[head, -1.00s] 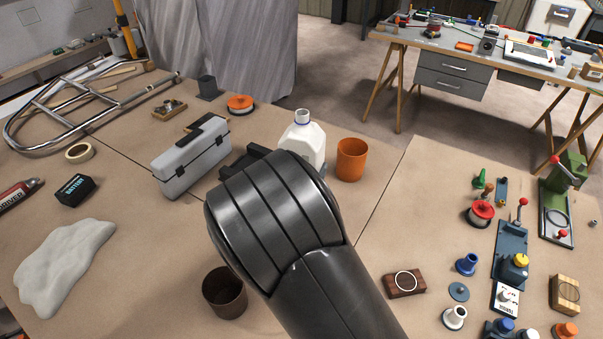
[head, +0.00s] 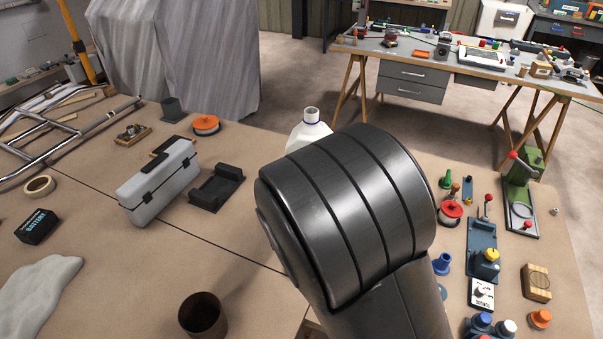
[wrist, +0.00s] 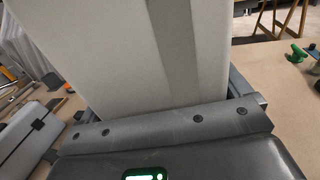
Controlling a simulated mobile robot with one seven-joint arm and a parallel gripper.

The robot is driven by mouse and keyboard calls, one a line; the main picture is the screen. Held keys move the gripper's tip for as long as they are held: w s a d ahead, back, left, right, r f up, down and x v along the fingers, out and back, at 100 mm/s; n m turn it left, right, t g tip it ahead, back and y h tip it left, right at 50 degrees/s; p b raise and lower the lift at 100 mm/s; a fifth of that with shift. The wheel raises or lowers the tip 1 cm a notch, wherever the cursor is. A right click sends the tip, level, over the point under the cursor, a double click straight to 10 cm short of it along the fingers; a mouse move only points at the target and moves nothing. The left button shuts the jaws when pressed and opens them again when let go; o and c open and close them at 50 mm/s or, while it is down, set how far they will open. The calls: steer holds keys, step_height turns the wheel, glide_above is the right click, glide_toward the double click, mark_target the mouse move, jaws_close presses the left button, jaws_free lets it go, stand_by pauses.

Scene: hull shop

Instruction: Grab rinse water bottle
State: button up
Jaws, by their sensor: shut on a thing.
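My gripper (wrist: 170,118) is shut on the bottle. Its fingers are hidden by my arm in the head view. The bottle looks upright or nearly so; its base is hidden.
A grey toolbox (head: 160,185) and an empty black holder (head: 216,188) lie left of the bottle. A dark brown cup (head: 203,316) stands at the front. Green and blue presses (head: 520,200) and small parts crowd the right table. A grey workbench (head: 430,60) stands behind.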

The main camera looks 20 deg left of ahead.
steer(key=shift+w+d+r, duration=0.1)
steer(key=shift+d+r, duration=0.25)
steer(key=shift+d, duration=0.2)
stand_by(2.7)
